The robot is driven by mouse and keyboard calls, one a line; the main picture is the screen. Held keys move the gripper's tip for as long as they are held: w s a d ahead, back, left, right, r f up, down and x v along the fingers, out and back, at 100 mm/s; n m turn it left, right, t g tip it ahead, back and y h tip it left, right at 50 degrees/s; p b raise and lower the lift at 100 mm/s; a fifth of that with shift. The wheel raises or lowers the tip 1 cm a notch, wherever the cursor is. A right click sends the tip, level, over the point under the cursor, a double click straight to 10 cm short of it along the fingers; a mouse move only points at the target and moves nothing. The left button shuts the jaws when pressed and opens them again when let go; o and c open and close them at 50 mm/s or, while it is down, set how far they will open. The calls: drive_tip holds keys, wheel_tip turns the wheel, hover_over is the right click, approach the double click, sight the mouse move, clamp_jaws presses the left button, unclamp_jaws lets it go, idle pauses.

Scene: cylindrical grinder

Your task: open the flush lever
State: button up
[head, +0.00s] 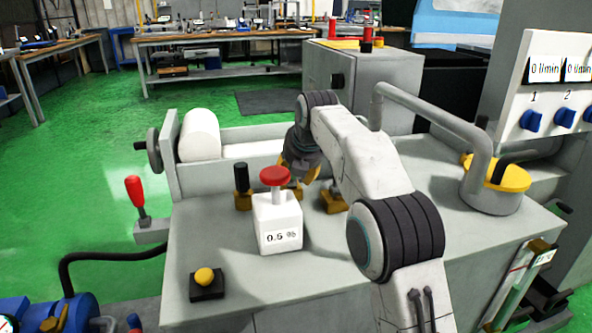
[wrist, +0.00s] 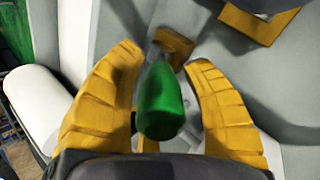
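A lever with a green handle (wrist: 162,105) and a yellow base (wrist: 172,43) shows in the wrist view. No label is visible to confirm that it is the flush lever. My gripper (wrist: 163,60) is open, with one yellow finger on each side of the handle and small gaps beside it. In the head view my gripper (head: 297,172) is over the machine top, partly behind my arm and a red knob. The green handle cannot be made out there.
A white box (head: 278,222) marked 0.5 % with a red knob (head: 274,176) stands in front of my gripper. A black-handled lever (head: 242,180) is left of it, and a red-handled lever (head: 135,193) further left. A grey bent pipe (head: 440,122) rises at right.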

clamp_jaws()
idle(0.4)
drive_tip(key=shift+s+d+f+t+b, duration=0.15)
drive_tip(key=shift+s+f+t+b, duration=0.15)
drive_tip(key=shift+t+b, duration=0.4)
drive_tip(key=shift+o, duration=1.4)
unclamp_jaws()
drive_tip(key=shift+d, duration=0.1)
